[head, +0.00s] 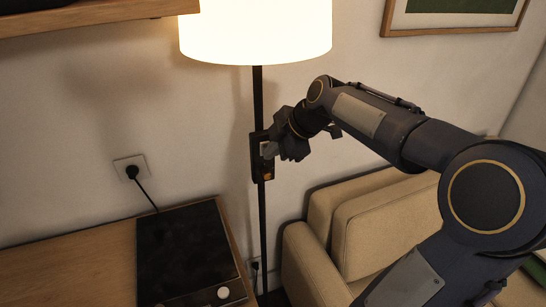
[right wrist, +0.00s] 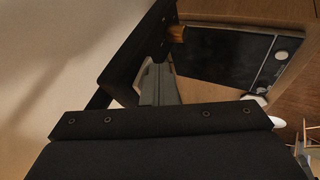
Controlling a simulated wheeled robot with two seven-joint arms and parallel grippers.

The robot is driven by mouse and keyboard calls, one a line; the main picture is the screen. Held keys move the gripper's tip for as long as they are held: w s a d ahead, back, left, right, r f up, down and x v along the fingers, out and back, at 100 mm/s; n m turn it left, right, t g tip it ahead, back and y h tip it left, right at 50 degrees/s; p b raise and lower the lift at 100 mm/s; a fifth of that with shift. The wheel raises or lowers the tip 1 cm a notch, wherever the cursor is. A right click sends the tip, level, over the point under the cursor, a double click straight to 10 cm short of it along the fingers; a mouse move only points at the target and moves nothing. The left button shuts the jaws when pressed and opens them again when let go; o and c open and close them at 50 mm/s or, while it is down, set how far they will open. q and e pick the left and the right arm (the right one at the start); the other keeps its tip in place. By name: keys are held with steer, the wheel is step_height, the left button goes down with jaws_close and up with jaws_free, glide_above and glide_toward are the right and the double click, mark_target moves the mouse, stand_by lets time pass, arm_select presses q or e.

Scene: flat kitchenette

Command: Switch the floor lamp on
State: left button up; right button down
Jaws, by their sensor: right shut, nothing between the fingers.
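The floor lamp has a glowing cream shade (head: 256,30) at the top of the head view, so it is lit. A dark switch box (head: 257,158) with a pale part and a small orange part sits on the pole. My right gripper (head: 271,152) is shut and empty, right at the box; contact cannot be told. In the right wrist view the dark box frame (right wrist: 122,68) and its orange part (right wrist: 176,34) are close to the gripper fingers (right wrist: 160,85). My left gripper is not in view.
A wooden counter (head: 75,260) with a black hob (head: 185,250) is at lower left, below a wall socket (head: 130,168) with a plug. A beige sofa (head: 375,225) stands at right, under my right arm. A wooden shelf (head: 90,14) is at upper left.

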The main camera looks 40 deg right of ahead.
arm_select(q)
steer(key=shift+p, duration=0.4)
arm_select(e)
steer(key=shift+r, duration=0.1)
arm_select(q)
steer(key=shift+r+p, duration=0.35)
steer(key=shift+p, duration=0.05)
arm_select(e)
steer(key=shift+r, duration=0.7)
steer(key=shift+a, duration=0.1)
